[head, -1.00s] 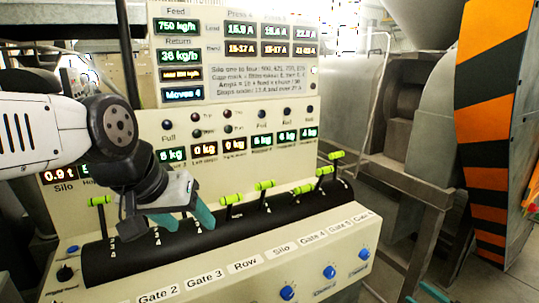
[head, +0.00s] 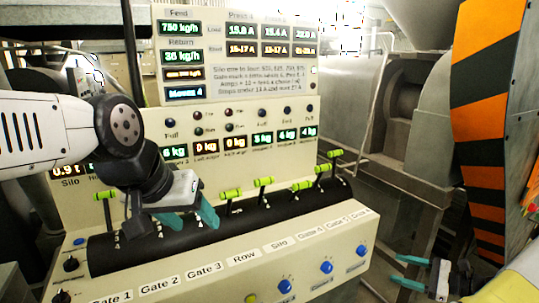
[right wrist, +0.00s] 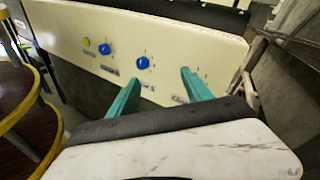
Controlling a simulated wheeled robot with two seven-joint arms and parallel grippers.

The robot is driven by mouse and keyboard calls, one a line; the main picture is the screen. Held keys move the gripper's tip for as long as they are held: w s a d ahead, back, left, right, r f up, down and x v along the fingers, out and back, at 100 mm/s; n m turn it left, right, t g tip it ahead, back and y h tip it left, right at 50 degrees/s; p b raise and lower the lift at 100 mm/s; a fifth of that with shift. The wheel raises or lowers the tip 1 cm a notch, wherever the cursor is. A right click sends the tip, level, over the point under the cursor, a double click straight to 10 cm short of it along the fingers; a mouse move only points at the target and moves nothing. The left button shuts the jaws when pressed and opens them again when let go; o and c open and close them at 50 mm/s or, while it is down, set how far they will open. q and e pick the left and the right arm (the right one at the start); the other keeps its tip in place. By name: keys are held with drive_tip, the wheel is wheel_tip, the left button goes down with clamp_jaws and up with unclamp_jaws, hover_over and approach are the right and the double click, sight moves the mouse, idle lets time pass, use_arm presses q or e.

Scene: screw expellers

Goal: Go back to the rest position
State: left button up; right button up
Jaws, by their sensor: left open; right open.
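My left gripper (head: 190,220) has teal fingers and hangs over the left part of the black lever drum, close to the levers. Its fingers are apart and hold nothing. My right gripper (head: 402,271) is at the lower right of the head view, right of the console's front edge. In the right wrist view its two teal fingers (right wrist: 158,95) stand wide apart with nothing between them, in front of the console's panel of blue knobs. The control console (head: 150,290) carries a row of green-handled levers (head: 264,182).
Blue knobs (head: 285,286) line the console's front. A metal railing (head: 400,180) and grey machinery stand behind at the right. An orange and black striped panel (head: 482,120) rises at the far right. Curved yellow-edged steps (right wrist: 22,100) show at the left of the right wrist view.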

drive_tip(key=s+a+r+n+g+h, duration=0.1)
drive_tip(key=a+r+n+g+h, duration=0.25)
drive_tip(key=a+r+n, duration=0.45)
drive_tip(key=s+a+r+n+g+h, duration=0.2)
drive_tip(key=a+r+n+g, duration=0.25)
drive_tip(key=a+r, duration=0.6)
drive_tip(key=s+a+r+n+t+h, duration=0.2)
drive_tip(key=s+a+r+n, duration=0.2)
drive_tip(key=s+r, duration=0.2)
drive_tip(key=s+a+r+n+t+h, duration=0.2)
drive_tip(key=s+a+r+n+h, duration=0.1)
drive_tip(key=s+r, duration=0.4)
drive_tip(key=shift+s+a+r+n, duration=0.15)
drive_tip(key=shift+s+a+n, duration=0.65)
drive_tip(key=shift+n, duration=0.35)
